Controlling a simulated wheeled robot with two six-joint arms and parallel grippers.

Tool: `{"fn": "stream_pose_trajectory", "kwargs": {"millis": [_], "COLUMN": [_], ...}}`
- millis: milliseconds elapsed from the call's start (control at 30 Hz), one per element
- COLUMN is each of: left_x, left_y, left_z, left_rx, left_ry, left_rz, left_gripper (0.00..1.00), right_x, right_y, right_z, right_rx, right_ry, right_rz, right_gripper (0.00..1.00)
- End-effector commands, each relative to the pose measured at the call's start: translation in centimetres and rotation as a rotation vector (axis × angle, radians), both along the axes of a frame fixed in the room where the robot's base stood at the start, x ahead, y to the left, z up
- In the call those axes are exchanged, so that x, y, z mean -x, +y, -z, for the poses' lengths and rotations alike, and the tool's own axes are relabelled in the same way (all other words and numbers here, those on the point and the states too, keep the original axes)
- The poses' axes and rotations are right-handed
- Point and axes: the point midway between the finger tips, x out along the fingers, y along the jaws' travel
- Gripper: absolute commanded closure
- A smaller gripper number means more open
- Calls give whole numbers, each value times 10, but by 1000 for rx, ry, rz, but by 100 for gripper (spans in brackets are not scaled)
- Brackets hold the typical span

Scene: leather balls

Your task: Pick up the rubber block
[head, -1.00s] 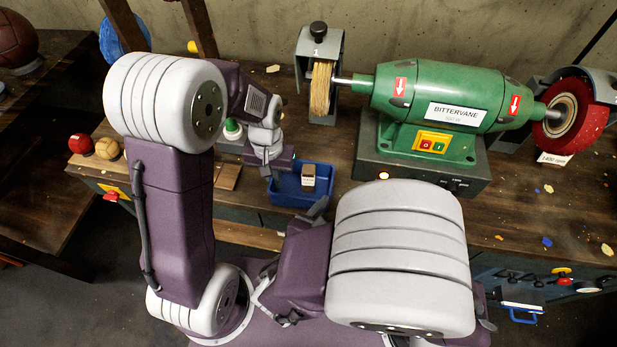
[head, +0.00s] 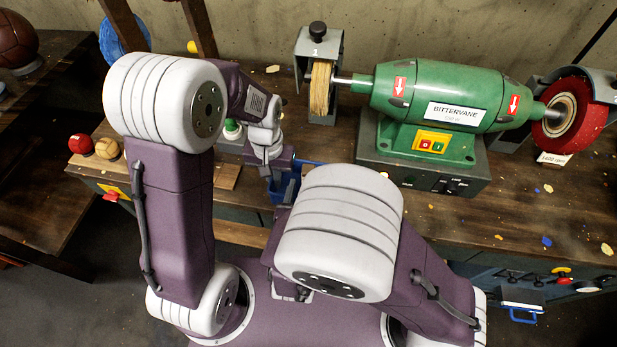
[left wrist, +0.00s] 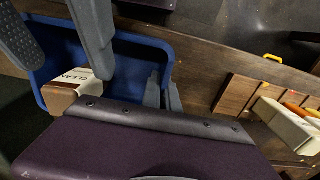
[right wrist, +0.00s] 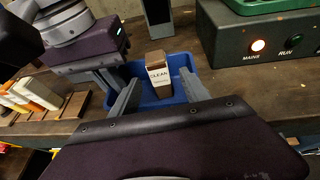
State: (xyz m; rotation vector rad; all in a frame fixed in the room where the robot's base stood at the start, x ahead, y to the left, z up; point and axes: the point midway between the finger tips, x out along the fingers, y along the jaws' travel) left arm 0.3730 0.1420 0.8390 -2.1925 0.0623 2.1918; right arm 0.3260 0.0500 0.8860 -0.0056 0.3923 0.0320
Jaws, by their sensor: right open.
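The rubber block (right wrist: 160,76) is brown and white with the word CLEAN on it. It stands in the blue tray (right wrist: 181,62), which also shows in the left wrist view (left wrist: 135,43). My right gripper (right wrist: 160,80) is open and empty, its fingers pointing at the block from either side. In the left wrist view the block (left wrist: 72,85) appears between the right gripper's large fingers; contact cannot be made out. My left gripper (left wrist: 162,95) has its fingers together and empty, over the tray's edge. In the head view my arm hides the block and right gripper.
The green grinder (head: 450,95) on its dark base stands right of the tray, close to my right arm. Small pale blocks (right wrist: 35,92) sit left of the tray.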

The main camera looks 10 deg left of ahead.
Motion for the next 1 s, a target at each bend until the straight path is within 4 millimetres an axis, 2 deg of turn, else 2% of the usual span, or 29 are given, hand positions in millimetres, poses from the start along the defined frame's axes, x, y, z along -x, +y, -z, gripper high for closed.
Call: {"fn": "stream_pose_trajectory", "kwargs": {"millis": [100, 200, 433, 467, 600, 667, 900, 1000], "left_x": [0, 0, 0, 0, 0, 0, 0, 0], "left_y": [0, 0, 0, 0, 0, 0, 0, 0], "left_z": [-1, -1, -1, -1, -1, -1, -1, -1], "left_rx": [0, 0, 0, 0, 0, 0, 0, 0], "left_ry": [-2, -2, -2, -2, -2, -2, -2, -2], "left_rz": [0, 0, 0, 0, 0, 0, 0, 0], "left_gripper": [100, 100, 100, 100, 100, 100, 100, 100], "right_x": [-22, -33, -36, -36, -36, -36, -36, -37], "right_y": [1, 2, 2, 2, 2, 2, 3, 3], "right_z": [8, 12, 13, 13, 13, 13, 12, 3], "right_rx": [2, 1, -1, -1, -1, -1, -1, -6], "right_ry": [1, 0, 0, 0, 0, 0, -1, -3], "right_rz": [7, 4, 1, 1, 1, 1, 1, 1], "right_gripper": [45, 45, 45, 48, 87, 100, 100, 100]}}
